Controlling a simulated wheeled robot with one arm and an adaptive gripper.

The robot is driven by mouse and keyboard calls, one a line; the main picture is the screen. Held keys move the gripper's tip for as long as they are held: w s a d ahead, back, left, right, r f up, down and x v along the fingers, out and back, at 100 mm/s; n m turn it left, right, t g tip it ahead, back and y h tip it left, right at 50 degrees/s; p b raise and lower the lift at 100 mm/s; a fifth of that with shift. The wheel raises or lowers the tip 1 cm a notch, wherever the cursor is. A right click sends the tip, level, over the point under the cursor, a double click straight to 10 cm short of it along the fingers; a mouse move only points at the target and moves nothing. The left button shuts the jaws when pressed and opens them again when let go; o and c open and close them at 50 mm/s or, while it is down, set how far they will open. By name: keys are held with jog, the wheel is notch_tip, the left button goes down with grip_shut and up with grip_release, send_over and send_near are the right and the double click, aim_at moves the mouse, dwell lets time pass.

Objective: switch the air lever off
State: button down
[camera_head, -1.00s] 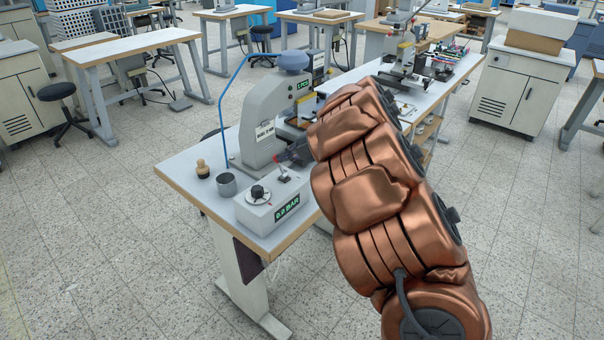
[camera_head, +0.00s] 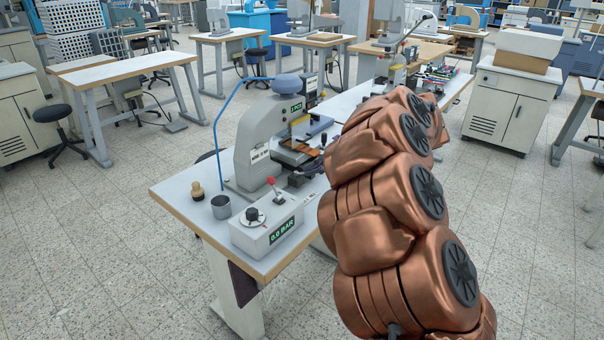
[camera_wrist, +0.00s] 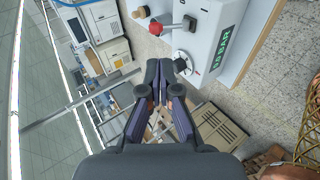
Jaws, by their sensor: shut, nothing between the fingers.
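The air lever (camera_head: 271,182), a short metal stem with a red ball, stands on top of the grey control box (camera_head: 244,238), leaning up and left in the head view. In the wrist view the red ball (camera_wrist: 155,28) shows beyond my fingertips, its stem running right to a dark base. My gripper (camera_wrist: 166,68) is shut and empty, its tips apart from the ball. In the head view my dark gripper (camera_head: 298,178) is right of the lever, partly hidden by my copper arm.
The box has a round dial (camera_head: 252,215) near the lever. The grey press (camera_head: 262,145) rises behind. The table's (camera_head: 180,205) front left corner is bare.

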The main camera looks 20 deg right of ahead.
jog(key=shift+v, duration=1.1)
